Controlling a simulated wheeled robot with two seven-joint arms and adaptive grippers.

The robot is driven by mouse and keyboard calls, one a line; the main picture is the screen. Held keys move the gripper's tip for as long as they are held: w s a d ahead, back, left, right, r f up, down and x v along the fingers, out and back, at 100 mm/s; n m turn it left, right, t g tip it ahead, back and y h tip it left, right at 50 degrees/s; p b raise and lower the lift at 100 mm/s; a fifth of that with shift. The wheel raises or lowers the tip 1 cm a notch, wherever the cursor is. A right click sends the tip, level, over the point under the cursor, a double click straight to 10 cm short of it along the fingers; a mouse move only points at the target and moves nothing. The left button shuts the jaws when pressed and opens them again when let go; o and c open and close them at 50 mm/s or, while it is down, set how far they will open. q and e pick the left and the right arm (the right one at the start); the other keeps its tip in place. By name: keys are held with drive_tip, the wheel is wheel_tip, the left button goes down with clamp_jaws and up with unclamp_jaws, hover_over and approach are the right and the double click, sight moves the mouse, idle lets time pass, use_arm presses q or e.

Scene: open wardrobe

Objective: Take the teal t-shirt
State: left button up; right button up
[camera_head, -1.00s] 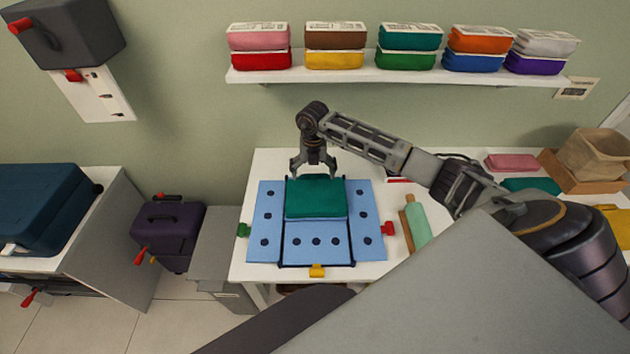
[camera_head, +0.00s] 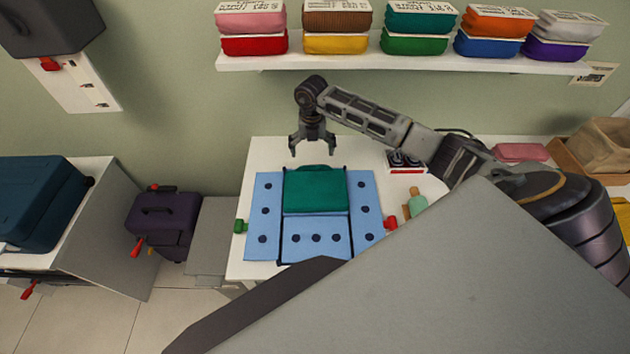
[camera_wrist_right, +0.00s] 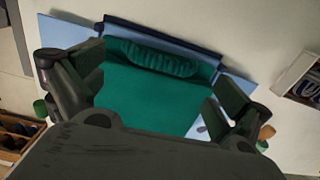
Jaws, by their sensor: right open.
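A green-teal folded t-shirt (camera_head: 315,192) lies on the blue folding board (camera_head: 262,225) on the white table. It also shows in the right wrist view (camera_wrist_right: 150,92), with a bunched, ribbed part near its far edge. My right gripper (camera_head: 313,152) is open and empty, just beyond the shirt's far edge in the head view. In the right wrist view its two fingers (camera_wrist_right: 158,88) stand apart, with the shirt between and beyond them. Another teal folded item (camera_head: 420,18) sits in a packed stack on the wall shelf. My left gripper is not in view.
The wall shelf (camera_head: 400,68) holds several folded coloured stacks. On the table's right are a mint roller (camera_head: 417,205), a small dark box (camera_head: 405,160) and a pink folded item (camera_head: 520,152). Dark and teal cases stand left. A grey panel covers the lower right foreground.

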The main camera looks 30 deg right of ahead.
sight(310, 167)
drive_tip(key=shift+f, duration=1.2)
drive_tip(key=shift+p, duration=0.3)
drive_tip(key=shift+s+d+f+p, duration=0.1)
drive_tip(key=shift+f+p, duration=0.2)
drive_tip(key=shift+f, duration=0.3)
drive_tip(key=shift+s+d+f+p, duration=0.1)
drive_tip(key=shift+f+p, duration=0.15)
drive_tip(key=shift+f, duration=1.8)
drive_tip(key=shift+c, duration=0.3)
drive_tip(key=c, duration=1.1)
drive_tip(key=shift+c, duration=0.2)
